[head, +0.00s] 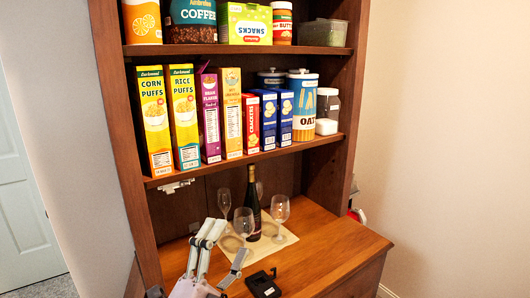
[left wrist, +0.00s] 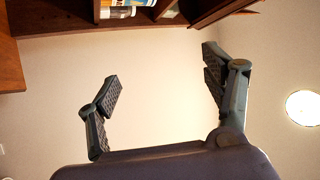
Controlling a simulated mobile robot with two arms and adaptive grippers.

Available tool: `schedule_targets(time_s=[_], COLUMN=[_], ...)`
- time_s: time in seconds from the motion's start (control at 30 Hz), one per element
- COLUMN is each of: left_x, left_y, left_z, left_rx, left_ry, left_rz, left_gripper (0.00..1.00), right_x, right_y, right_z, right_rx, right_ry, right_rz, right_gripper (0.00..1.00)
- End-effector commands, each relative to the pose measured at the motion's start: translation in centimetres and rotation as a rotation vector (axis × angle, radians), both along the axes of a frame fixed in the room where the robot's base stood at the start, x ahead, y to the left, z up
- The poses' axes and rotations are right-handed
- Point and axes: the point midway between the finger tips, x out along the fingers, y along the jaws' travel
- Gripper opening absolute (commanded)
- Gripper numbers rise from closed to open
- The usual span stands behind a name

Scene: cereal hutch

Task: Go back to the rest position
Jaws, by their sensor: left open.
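My left gripper (head: 226,243) comes in at the bottom of the head view, in front of the hutch counter. Its fingers are spread and nothing is between them. In the left wrist view the open gripper (left wrist: 160,85) shows two dark padded fingers wide apart, with a bare wall behind. My right gripper does not show in either view.
The wooden hutch (head: 118,110) holds cereal boxes and jars. A dark bottle (head: 252,205) and several glasses (head: 280,210) stand on a light mat behind my left gripper. A small black object (head: 263,284) lies near the counter front. The counter's right side is clear.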

Motion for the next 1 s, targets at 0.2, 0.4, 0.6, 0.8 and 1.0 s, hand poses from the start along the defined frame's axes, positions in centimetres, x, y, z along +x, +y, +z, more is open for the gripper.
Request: schedule_targets(time_s=[0.2, 0.4, 0.6, 0.8, 1.0], left_x=[-1.3, -9.0, -17.1, -24.2, -25.0], left_y=[9.1, 12.9, 13.7, 13.7, 13.4], left_z=[-13.7, -25.1, -30.9, -33.7, -38.7], left_rx=[-0.389, -0.628, -0.747, -0.811, -0.814], left_ry=[0.632, 1.131, 1.465, 1.717, 1.792], left_rz=[0.266, 0.479, 0.625, 0.74, 0.777], left_gripper=[0.74, 0.74, 0.74, 0.74, 0.74], right_x=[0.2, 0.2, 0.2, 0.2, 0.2], right_y=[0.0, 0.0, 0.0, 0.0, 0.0], right_z=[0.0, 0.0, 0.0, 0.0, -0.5], right_rx=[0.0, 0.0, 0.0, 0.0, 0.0], right_ry=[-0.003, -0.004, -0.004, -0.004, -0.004], right_rz=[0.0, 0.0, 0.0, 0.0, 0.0], right_gripper=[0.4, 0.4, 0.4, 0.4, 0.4])
